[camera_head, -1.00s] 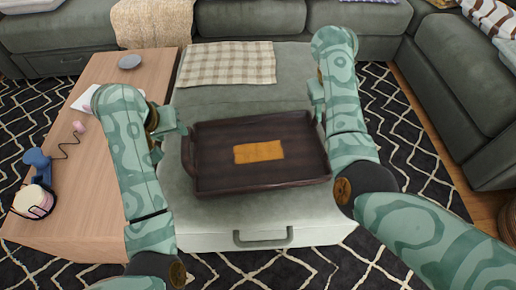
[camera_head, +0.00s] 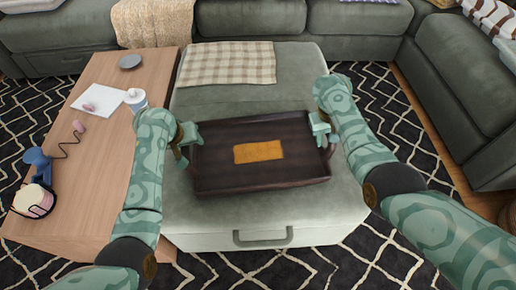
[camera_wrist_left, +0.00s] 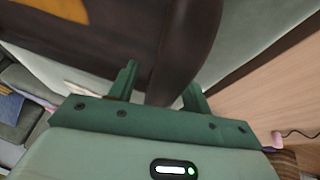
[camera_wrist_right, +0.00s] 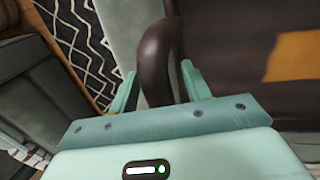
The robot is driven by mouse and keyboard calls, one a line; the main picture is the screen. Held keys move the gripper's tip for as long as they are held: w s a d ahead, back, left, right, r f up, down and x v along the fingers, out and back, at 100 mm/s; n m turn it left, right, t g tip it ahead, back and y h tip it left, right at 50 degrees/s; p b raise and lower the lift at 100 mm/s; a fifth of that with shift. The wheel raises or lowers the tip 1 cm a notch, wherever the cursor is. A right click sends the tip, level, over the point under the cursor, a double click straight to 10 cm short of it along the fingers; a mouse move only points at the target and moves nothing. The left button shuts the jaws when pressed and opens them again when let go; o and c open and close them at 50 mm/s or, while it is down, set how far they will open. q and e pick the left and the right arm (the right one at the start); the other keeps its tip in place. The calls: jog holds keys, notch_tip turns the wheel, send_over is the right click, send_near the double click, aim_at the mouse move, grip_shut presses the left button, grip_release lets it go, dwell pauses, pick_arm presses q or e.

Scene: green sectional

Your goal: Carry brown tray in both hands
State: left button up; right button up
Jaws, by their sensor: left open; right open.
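The brown tray (camera_head: 230,180) is a dark rectangular tray lying flat on the green ottoman, with an orange-brown rectangle (camera_head: 259,152) on its floor. My left gripper (camera_head: 187,150) is open at the tray's left side. In the left wrist view its fingers (camera_wrist_left: 160,88) stand on either side of the tray's dark rim or handle (camera_wrist_left: 170,75). My right gripper (camera_head: 325,136) is open at the right side. In the right wrist view its fingers (camera_wrist_right: 157,88) stand on either side of the curved dark handle (camera_wrist_right: 153,60). The left handle is mostly hidden in the head view.
The green ottoman (camera_head: 270,85) carries a checked cloth (camera_head: 227,63) at the back. A wooden table (camera_head: 95,185) on the left holds a white bottle (camera_head: 136,98), blue headphones or similar item (camera_head: 37,160), and a grey dish (camera_head: 130,62). Green sofas (camera_head: 470,90) stand behind and right.

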pick_arm(q)
grip_shut()
pick_arm(e)
grip_shut()
jog(key=shift+r, duration=0.1)
